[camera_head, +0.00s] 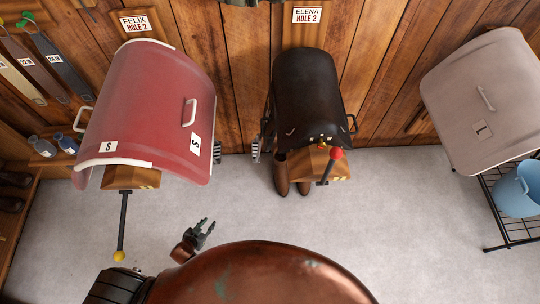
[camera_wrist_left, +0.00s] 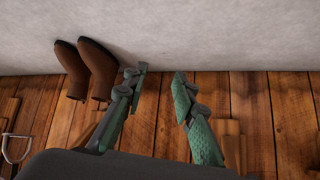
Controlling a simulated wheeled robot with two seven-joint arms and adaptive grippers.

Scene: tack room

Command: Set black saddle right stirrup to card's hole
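The black saddle (camera_head: 306,85) sits on a wooden rack in the middle of the wall in the head view. The card (camera_head: 307,15) above it reads "ELENA HOLE 2". A dark loop (camera_head: 352,123) shows at the saddle's right side; I cannot tell whether it is the right stirrup. A grey metal piece (camera_head: 255,150) hangs at its left side. My left gripper (camera_head: 205,225) is low, in front of and left of the black saddle, apart from it. In the left wrist view its green fingers (camera_wrist_left: 160,88) stand apart with nothing between them. My right gripper is out of view.
A red saddle (camera_head: 150,105) under a "FELIX HOLE 2" card (camera_head: 135,23) is at left. Brown boots (camera_head: 282,178) stand below the black saddle, near a red-knobbed lever (camera_head: 336,153). Much floor (camera_head: 420,230) is clear.

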